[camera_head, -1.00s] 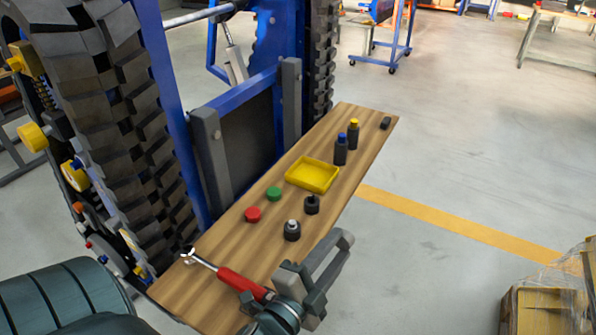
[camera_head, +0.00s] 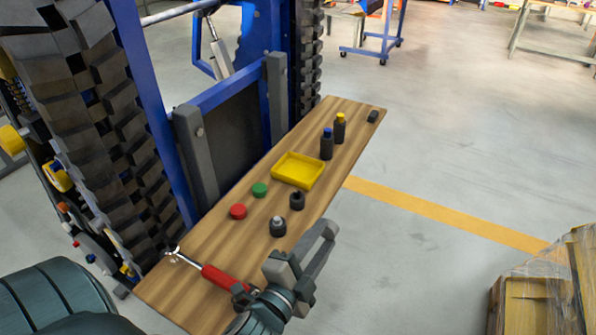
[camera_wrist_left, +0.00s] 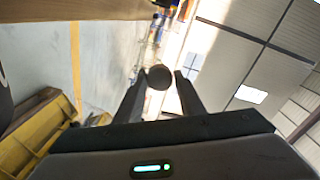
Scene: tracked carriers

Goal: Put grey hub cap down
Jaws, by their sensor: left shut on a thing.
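My left gripper (camera_head: 322,238) is over the near right edge of the wooden board (camera_head: 225,240). It is shut on a small dark round piece, which I take to be the grey hub cap (camera_wrist_left: 159,77); it shows between the fingertips in the left wrist view. My right gripper is not in view.
The board carries a red-handled wrench (camera_head: 222,279), red cap (camera_head: 238,211), green cap (camera_head: 260,190), yellow tray (camera_head: 298,170), dark pieces (camera_head: 278,227) and (camera_head: 297,201), and two bottles (camera_head: 327,145) and (camera_head: 340,129). A tracked carrier stands left; a wrapped crate (camera_head: 535,300) stands right.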

